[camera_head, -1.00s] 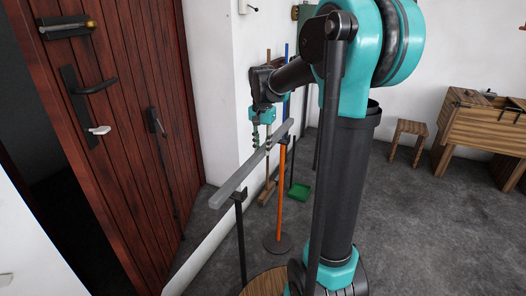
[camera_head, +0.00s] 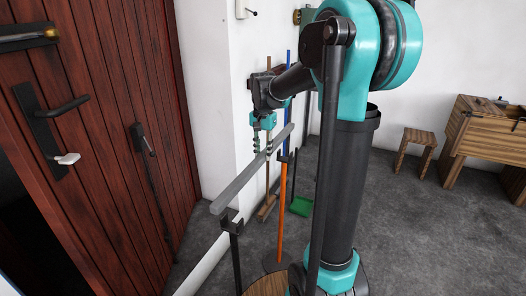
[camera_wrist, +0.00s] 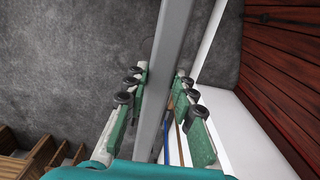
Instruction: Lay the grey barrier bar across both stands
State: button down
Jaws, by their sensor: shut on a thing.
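The long grey barrier bar (camera_head: 240,184) slants from lower left to upper right in the head view. My gripper (camera_head: 264,146) is shut around it, towards its far end. In the wrist view the bar (camera_wrist: 168,75) runs between the fingers of my gripper (camera_wrist: 153,95).
A red-brown wooden door (camera_head: 110,130) with black handles is at the left, beside a white wall (camera_head: 210,70). A broom and a blue pole (camera_head: 288,75) lean near the wall corner by a green dustpan (camera_head: 300,206). A wooden stool (camera_head: 416,142) and bench stand right. Grey floor is open there.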

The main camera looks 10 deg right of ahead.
notch_tip(320, 180, down, 12)
dwell(1.1)
jog(key=c, duration=1.2)
grip_release()
jog(key=shift+r, duration=0.15)
notch_tip(320, 180, up, 12)
jog(key=shift+f, duration=0.1)
jog(key=s+d+f+n+t, duration=0.1)
jog(key=s+f+n, duration=0.1)
jog(key=s+f, duration=0.3)
jog(key=s+d+f+n+t, duration=0.1)
jog(key=s+f, duration=0.3)
jog(key=s, duration=0.5)
jog(key=s+d+f+n+t, duration=0.2)
jog(key=s+f+n, duration=0.2)
jog(key=s, duration=0.4)
jog(key=shift+d+f, duration=0.1)
jog(key=shift+f, duration=0.7)
